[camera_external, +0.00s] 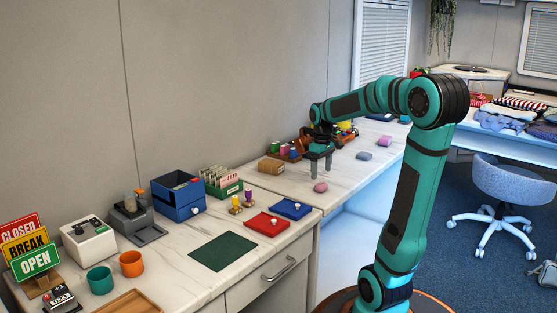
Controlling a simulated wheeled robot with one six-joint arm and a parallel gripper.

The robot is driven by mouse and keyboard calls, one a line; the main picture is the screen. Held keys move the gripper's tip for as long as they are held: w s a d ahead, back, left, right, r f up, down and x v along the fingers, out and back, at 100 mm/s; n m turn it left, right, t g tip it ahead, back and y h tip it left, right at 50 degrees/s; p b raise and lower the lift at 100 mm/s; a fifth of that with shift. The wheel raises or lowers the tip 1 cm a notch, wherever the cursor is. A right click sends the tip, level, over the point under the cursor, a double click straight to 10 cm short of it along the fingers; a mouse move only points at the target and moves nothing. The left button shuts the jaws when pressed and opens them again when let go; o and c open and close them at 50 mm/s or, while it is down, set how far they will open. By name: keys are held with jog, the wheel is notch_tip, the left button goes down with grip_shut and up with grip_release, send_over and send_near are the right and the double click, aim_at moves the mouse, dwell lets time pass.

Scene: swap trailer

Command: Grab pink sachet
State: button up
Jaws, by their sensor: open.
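A small dusky-pink rounded thing (320,187) lies on the white marble counter near its front edge. A brighter pink, block-like thing (385,141) lies farther back on the right. I cannot tell from this view which of the two is the sachet. My gripper (320,168) points down, with its two fingers apart and nothing seen between them. It is above and slightly behind the dusky-pink thing, apart from it, and well to the left of the brighter pink one.
A grey-blue block (364,156) lies between gripper and brighter pink thing. Brown tray (303,141) with colored items stands behind the gripper, a tan roll (271,165) to its left. Red tray (267,223), blue tray (291,208) and green mat (223,250) lie front left. Counter around the dusky-pink thing is clear.

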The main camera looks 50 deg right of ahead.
aim_at(321, 184)
jog(key=shift+s+f, duration=0.15)
jog(key=shift+f, duration=2.9)
jog(key=shift+c, duration=0.5)
jog(key=c, duration=1)
